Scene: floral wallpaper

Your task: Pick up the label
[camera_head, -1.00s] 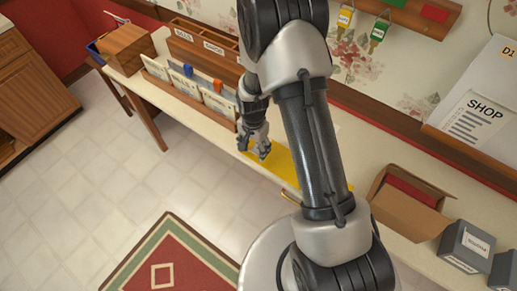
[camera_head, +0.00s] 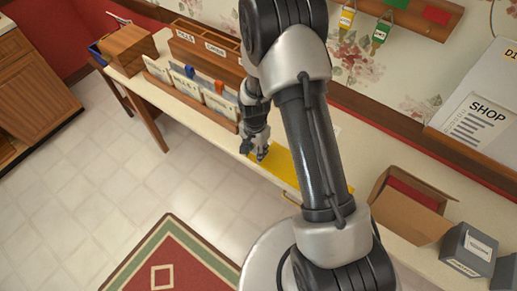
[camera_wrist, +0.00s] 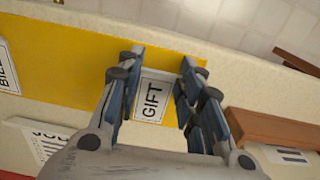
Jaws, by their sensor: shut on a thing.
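A white label reading GIFT (camera_wrist: 153,99) shows in the wrist view, over the yellow mat, between my fingers. My gripper (camera_wrist: 157,68) is shut on this label, with one finger along each side of it. I cannot tell whether the label touches the mat or is slightly above it. In the head view my gripper (camera_head: 256,152) is low at the left end of the yellow mat (camera_head: 283,166), and the label is hidden there.
Another label (camera_wrist: 7,70) lies on the mat at the wrist view's left edge. A wooden file rack (camera_head: 205,95) stands left of my gripper in the head view. An open cardboard box (camera_head: 405,218) and grey boxes (camera_head: 467,248) stand to the right.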

